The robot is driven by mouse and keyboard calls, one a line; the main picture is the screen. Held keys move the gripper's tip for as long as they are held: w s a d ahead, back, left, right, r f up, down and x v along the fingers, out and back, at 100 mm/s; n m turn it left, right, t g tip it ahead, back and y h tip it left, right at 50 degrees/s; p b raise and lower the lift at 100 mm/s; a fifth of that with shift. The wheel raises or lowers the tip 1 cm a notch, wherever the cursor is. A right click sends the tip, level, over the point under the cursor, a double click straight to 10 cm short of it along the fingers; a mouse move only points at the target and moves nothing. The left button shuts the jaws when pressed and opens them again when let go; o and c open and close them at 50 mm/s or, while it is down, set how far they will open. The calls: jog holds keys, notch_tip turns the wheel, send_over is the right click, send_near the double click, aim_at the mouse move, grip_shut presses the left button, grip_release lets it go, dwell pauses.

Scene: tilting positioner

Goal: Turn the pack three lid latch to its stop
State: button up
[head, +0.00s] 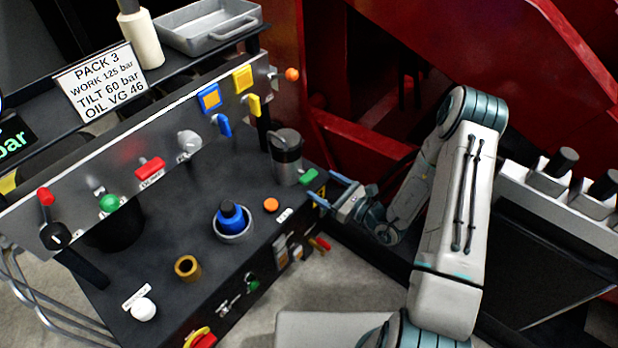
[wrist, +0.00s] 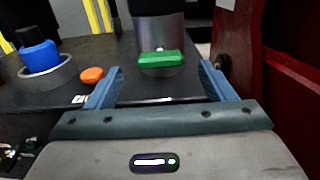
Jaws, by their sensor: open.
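A green bar-shaped handle (head: 309,177) sits at the right end of the dark bench, at the foot of a grey cylindrical canister (head: 286,157). It looks like the latch, but I see no label naming it. In the wrist view the green handle (wrist: 160,59) lies crosswise in front of the canister (wrist: 158,28), centred ahead of the fingers. My gripper (head: 326,187) is open and empty at the bench's right edge, close to the handle. In the wrist view my gripper (wrist: 161,74) has one finger on each side of the handle, with gaps; contact is not visible.
An orange button (head: 271,205) and a blue knob in a ring (head: 231,218) stand left of the handle. A panel with coloured levers (head: 150,169) runs behind. A PACK 3 sign (head: 100,82) stands on the shelf. Red structure (head: 350,140) rises at right.

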aim_at(312, 178)
jog(key=x, duration=0.6)
jog(key=shift+w+a+b, duration=0.15)
jog(key=shift+a+b, duration=0.05)
jog(key=shift+b, duration=0.2)
jog(key=shift+c, duration=0.3)
jog(key=c, duration=0.9)
